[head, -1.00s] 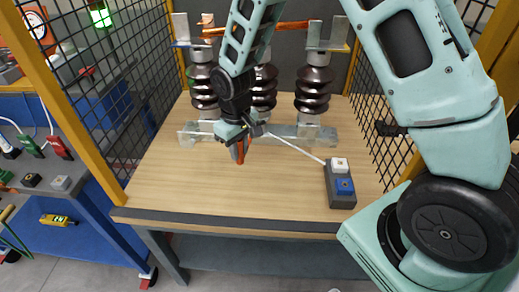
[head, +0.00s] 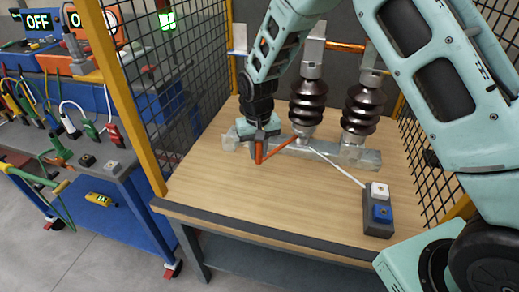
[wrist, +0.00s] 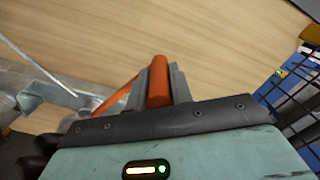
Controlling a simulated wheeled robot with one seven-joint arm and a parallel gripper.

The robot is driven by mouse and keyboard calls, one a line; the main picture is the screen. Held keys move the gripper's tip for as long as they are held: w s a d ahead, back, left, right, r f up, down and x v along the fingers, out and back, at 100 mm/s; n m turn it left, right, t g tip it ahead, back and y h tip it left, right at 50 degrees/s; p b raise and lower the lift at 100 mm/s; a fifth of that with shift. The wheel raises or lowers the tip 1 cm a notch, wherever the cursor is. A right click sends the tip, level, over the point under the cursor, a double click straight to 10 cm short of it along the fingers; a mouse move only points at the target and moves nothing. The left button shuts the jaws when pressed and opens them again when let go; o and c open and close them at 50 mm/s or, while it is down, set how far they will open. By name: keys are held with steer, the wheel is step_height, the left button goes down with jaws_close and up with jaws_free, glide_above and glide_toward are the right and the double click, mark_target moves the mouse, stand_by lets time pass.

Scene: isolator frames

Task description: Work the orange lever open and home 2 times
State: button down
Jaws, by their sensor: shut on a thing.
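The orange lever (head: 279,148) runs low along the front of the metal rail (head: 340,153), from near the middle insulator's foot out to the left. Its grip end hangs below my gripper (head: 259,137). My gripper is shut on that end, just in front of the rail's left part. In the wrist view the round orange handle (wrist: 158,80) stands between the two grey fingers (wrist: 157,88), and the lever's thin bar (wrist: 117,97) slopes down to the left toward a metal joint. My arm hides the left insulator.
A thin white rod (head: 337,167) slants to a box with white and blue buttons (head: 379,210) at the right front. Mesh panels close both sides. The wooden bench top (head: 240,190) in front is clear.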

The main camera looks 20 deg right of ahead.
steer(key=shift+w+a+r, duration=0.1)
steer(key=shift+w+a, duration=0.05)
steer(key=shift+w, duration=0.05)
steer(key=c, duration=1.3)
jaws_free()
steer(key=shift+o, duration=0.2)
step_height(320, 180, up, 17)
steer(key=shift+r+b, duration=0.15)
steer(key=shift+b, duration=0.3)
steer(key=s+a+r+n+y, duration=0.1)
steer(key=s+a+n, duration=0.15)
steer(key=s, duration=0.65)
steer(key=s+a+n, duration=0.2)
steer(key=s+a, duration=0.1)
steer(key=s, duration=0.6)
steer(key=s+d+f+n, duration=0.2)
steer(key=s+n, duration=0.1)
steer(key=s, duration=1.1)
steer(key=shift+f, duration=0.25)
